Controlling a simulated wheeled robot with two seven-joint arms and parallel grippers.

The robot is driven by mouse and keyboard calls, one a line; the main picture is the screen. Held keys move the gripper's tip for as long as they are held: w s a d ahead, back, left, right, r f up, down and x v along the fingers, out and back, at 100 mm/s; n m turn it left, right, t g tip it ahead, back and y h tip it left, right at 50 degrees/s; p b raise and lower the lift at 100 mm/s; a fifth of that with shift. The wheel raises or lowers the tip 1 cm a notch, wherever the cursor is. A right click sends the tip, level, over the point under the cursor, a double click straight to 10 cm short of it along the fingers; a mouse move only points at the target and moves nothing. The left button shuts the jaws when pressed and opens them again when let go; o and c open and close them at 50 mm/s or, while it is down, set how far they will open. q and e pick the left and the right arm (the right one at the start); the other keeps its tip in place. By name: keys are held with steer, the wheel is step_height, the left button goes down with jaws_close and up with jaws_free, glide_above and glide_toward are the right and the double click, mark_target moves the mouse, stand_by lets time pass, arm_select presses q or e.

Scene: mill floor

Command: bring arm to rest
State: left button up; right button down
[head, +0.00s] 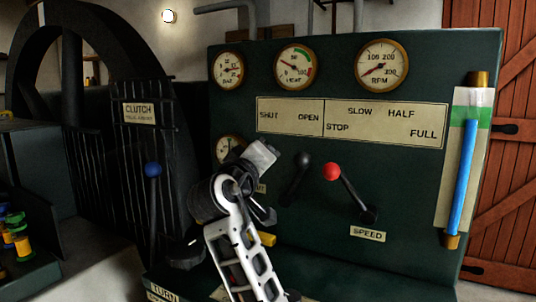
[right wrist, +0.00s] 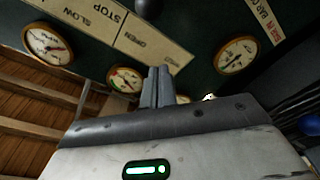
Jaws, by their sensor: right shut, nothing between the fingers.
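My right arm comes up from the bottom middle of the head view in front of the dark green panel (head: 400,240), its wrist bent in front of the panel's lower left part. Its fingers cannot be made out in the head view. In the right wrist view my right gripper (right wrist: 157,75) is shut and empty, its two dark fingers side by side. They point toward the panel with its gauges and label plate. No contact with the panel can be made out. My left gripper is not in view.
A red-knobbed lever (head: 332,172) and a black-knobbed lever (head: 303,160) stand close right of my wrist. A blue-knobbed clutch lever (head: 153,170) is to the left. A sight tube with blue liquid (head: 466,165) is at the panel's right. Coloured spools (head: 15,230) sit far left.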

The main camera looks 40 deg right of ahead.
stand_by(0.4)
steer(key=a+f+n+t+y+p, duration=0.1)
steer(key=a+f+n+t+y, duration=0.25)
steer(key=f, duration=0.55)
steer(key=a+f+n+y, duration=0.2)
steer(key=a+f+y, duration=0.35)
steer(key=f, duration=0.45)
steer(key=a+f+n+t+y+p, duration=0.1)
steer(key=a+f+n+t+y, duration=0.2)
steer(key=a+f, duration=0.45)
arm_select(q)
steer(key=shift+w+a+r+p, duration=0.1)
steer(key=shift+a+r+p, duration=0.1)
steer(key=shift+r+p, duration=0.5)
arm_select(e)
steer(key=s+a+f+m+g+y, duration=0.1)
steer(key=s+a+f+g+y, duration=0.1)
steer(key=s+a+f+y, duration=0.2)
steer(key=s+a+f+m+g+y, duration=0.2)
steer(key=s+a+f+y, duration=0.2)
steer(key=s+f, duration=0.6)
steer(key=s+a, duration=0.2)
steer(key=s, duration=0.3)
steer(key=shift+s+a+y, duration=0.35)
steer(key=shift+y, duration=0.05)
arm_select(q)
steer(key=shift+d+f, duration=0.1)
arm_select(e)
steer(key=shift+m, duration=0.25)
